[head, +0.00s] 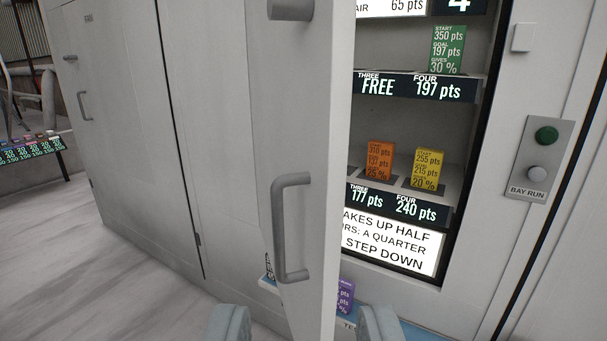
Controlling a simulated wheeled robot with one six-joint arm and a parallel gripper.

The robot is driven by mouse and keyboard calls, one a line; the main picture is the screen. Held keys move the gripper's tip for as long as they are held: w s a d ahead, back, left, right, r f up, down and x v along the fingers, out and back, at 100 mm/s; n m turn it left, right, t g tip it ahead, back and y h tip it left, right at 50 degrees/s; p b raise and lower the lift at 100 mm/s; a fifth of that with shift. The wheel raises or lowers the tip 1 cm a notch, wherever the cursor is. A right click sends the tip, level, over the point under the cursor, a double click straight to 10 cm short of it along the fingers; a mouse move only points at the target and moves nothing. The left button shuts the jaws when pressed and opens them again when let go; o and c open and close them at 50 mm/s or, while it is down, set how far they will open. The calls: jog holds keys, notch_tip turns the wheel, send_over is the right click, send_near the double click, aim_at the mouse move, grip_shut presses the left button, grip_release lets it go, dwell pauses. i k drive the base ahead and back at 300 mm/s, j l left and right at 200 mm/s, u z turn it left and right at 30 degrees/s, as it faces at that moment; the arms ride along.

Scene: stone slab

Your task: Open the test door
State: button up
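A white door (302,130) with a grey bar handle (292,228) stands swung out in the middle of the view, its narrow edge toward the right. I cannot read a name on it, so I cannot tell if it is the test door. The lit shelves behind it show to its right. My gripper (306,326) is at the bottom edge, its two grey fingers wide apart. The door's lower part appears between them, below the handle. I cannot tell whether either finger touches it. The handle is not in the fingers.
Orange (378,160), yellow (427,170) and green (447,50) cards stand on the shelves. A purple card (345,297) stands low behind the door, by a blue ledge partly reading "TE". A "BAY RUN" button panel (540,160) is at right. Open floor (80,270) lies left.

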aim_at(301, 73)
jog(key=i+l, duration=0.25)
jog(key=l, duration=0.15)
jog(key=i+l, duration=0.25)
jog(key=l, duration=0.2)
jog(key=i+l, duration=0.25)
jog(key=l, duration=0.15)
jog(key=k+l+u, duration=0.1)
jog(key=k, duration=0.2)
jog(key=k+l+u, duration=0.15)
jog(key=k, duration=0.15)
